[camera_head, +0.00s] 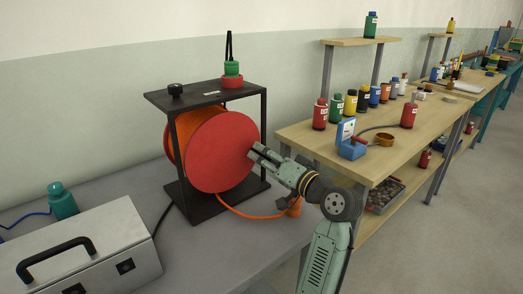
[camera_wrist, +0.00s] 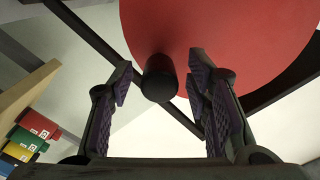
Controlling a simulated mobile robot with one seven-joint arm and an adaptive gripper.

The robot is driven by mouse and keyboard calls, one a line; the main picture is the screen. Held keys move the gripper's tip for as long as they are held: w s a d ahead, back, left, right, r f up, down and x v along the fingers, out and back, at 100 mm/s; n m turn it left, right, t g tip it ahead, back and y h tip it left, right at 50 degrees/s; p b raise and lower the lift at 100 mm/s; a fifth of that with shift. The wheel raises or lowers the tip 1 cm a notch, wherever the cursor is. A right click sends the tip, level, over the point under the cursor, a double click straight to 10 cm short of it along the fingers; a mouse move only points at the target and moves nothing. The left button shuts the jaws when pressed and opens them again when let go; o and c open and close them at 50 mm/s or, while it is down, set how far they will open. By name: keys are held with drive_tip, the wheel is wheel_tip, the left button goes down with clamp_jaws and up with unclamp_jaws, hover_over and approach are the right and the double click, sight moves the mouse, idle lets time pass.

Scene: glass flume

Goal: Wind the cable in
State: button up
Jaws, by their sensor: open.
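The cable reel has a red disc (camera_head: 222,152) on its near side and an orange drum behind it, held in a black frame (camera_head: 206,100). An orange cable (camera_head: 245,213) runs from the bottom of the reel to the right across the grey bench. My gripper (camera_head: 256,154) is at the right part of the red disc. In the wrist view, a black crank handle (camera_wrist: 158,84) sticks out from the red disc (camera_wrist: 225,35). My open gripper (camera_wrist: 160,92) has one finger on each side of the handle, with visible gaps. In the head view my gripper hides the handle.
A grey metal case (camera_head: 90,255) and a teal bottle (camera_head: 62,201) stand on the bench at left. A green-and-red fitting (camera_head: 232,76) and a black knob (camera_head: 175,89) top the frame. A wooden workbench (camera_head: 320,140) with several bottles stands right.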

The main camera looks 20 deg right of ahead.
drive_tip(key=shift+x, duration=1)
clamp_jaws()
